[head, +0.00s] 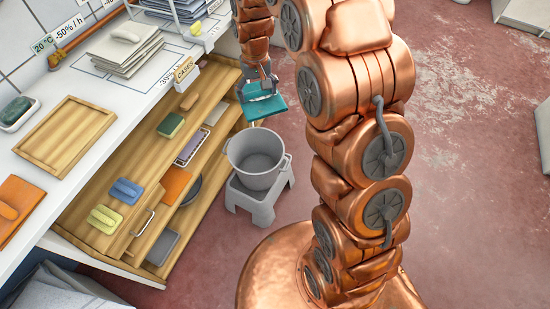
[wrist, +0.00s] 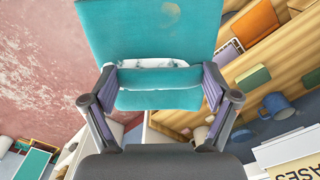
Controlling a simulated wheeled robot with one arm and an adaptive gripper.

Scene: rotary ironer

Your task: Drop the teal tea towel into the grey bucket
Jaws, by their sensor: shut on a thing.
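The teal tea towel (head: 265,108) is a flat folded piece in my gripper (head: 257,88). In the wrist view the towel (wrist: 150,38) spreads out beyond the fingers, and its folded end sits between them (wrist: 158,90). My gripper is shut on it. The grey bucket (head: 256,178) stands upright on a grey stool (head: 262,204). In the head view the towel shows just above the bucket's far rim; I cannot tell exactly how high it hangs or whether it is over the opening. The visible inside of the bucket looks empty. The bucket does not show in the wrist view.
The red floor (head: 460,200) to the right is clear.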

